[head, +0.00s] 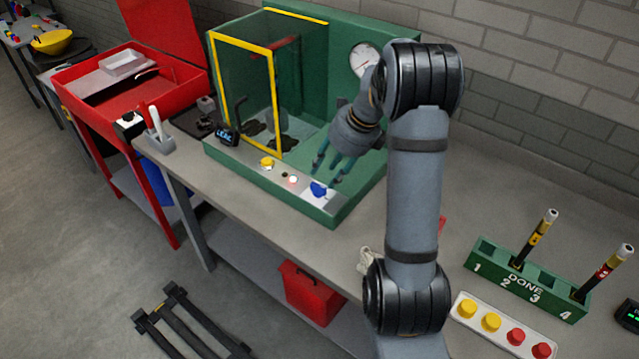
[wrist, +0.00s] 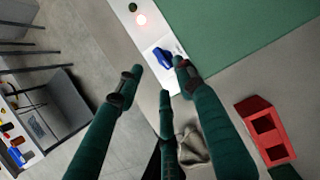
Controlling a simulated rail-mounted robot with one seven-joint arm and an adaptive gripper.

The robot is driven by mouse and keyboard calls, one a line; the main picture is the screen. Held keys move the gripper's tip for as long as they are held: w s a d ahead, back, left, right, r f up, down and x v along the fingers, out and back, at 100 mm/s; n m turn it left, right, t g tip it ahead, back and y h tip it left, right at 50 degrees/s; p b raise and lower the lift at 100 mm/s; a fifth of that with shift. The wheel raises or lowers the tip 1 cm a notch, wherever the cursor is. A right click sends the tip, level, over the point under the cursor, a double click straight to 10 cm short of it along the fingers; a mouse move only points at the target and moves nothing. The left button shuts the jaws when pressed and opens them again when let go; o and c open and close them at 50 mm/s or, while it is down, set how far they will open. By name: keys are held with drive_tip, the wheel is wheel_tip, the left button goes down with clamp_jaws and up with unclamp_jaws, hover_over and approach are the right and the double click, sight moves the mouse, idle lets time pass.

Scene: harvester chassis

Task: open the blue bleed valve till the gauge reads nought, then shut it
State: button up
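The blue bleed valve (head: 318,188) sits on a pale plate at the front edge of the green rig; it also shows in the wrist view (wrist: 163,57). My gripper (head: 327,173) has three green fingers, spread apart and empty, just above and behind the valve in the head view. In the wrist view one fingertip of my gripper (wrist: 158,85) lies close beside the valve; I cannot tell whether it touches. The round white gauge (head: 364,60) is on the rig's back panel, partly hidden by my arm; its reading is too small to tell.
A lit red lamp (wrist: 141,19) and a yellow button (head: 267,163) share the front strip. A yellow-framed clear guard (head: 243,95) stands left of my gripper. A green DONE rack (head: 525,285) and a button strip (head: 503,329) lie right.

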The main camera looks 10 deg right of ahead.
sight(318, 187)
drive_tip(key=x, duration=0.7)
drive_tip(key=shift+f, duration=0.1)
drive_tip(key=shift+c, duration=1.1)
drive_tip(key=c, duration=0.7)
clamp_jaws()
